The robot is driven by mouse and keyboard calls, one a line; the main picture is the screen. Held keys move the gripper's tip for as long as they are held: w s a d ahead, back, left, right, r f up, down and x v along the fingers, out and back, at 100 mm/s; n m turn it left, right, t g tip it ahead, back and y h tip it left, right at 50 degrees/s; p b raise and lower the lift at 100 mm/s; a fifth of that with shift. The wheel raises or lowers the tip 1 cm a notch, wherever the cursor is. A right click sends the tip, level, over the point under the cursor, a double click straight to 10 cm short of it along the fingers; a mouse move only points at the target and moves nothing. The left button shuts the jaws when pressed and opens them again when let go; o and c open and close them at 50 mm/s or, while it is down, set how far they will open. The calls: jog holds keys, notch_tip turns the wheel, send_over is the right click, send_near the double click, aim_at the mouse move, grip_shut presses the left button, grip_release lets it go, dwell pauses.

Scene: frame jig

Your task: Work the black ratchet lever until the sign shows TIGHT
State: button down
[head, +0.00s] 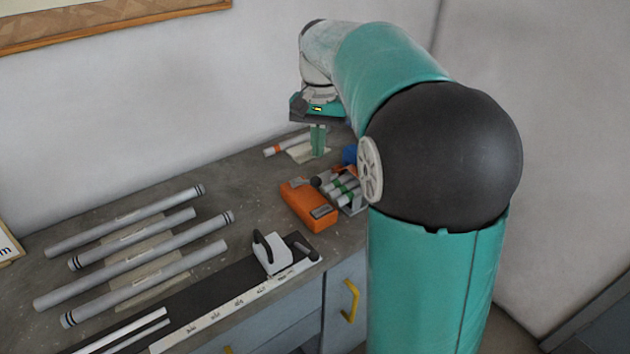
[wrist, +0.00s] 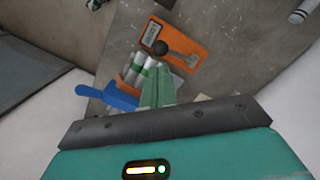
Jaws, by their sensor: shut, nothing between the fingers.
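The orange ratchet body (head: 309,206) sits near the front edge of the bench, and it also shows at the top of the wrist view (wrist: 184,45). Its lever shows as a grey metal arm (wrist: 183,60) with a black knob (wrist: 161,47); the knob also shows in the head view (head: 316,182). A small dark plate (wrist: 151,33) on the body may be the sign, but its text is too small to read. My gripper (head: 318,156) is shut and empty, pointing down behind the ratchet body, apart from the lever. Its green fingers (wrist: 158,90) show in the wrist view.
White tubes with green bands (head: 342,188) lie in a holder right beside the ratchet body. A blue object (wrist: 110,98) is close to my fingers. Several grey tubes (head: 140,250) lie at left. A black rail with a white scale (head: 235,307) runs along the front.

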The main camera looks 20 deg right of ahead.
aim_at(316, 181)
jog(key=f, duration=0.6)
jog(key=shift+s+a, duration=0.15)
jog(key=shift+a, duration=0.1)
jog(key=shift+f, duration=1.95)
jog(key=shift+w+d+r, duration=0.25)
jog(key=shift+w+d, duration=0.2)
jog(key=shift+w, duration=0.2)
jog(key=shift+w+d+r, duration=0.2)
jog(key=shift+w+d, duration=0.25)
jog(key=shift+w, duration=0.2)
jog(key=shift+s+r, duration=0.1)
notch_tip(316, 181, up, 14)
jog(key=w, duration=0.1)
jog(key=shift+d, duration=0.4)
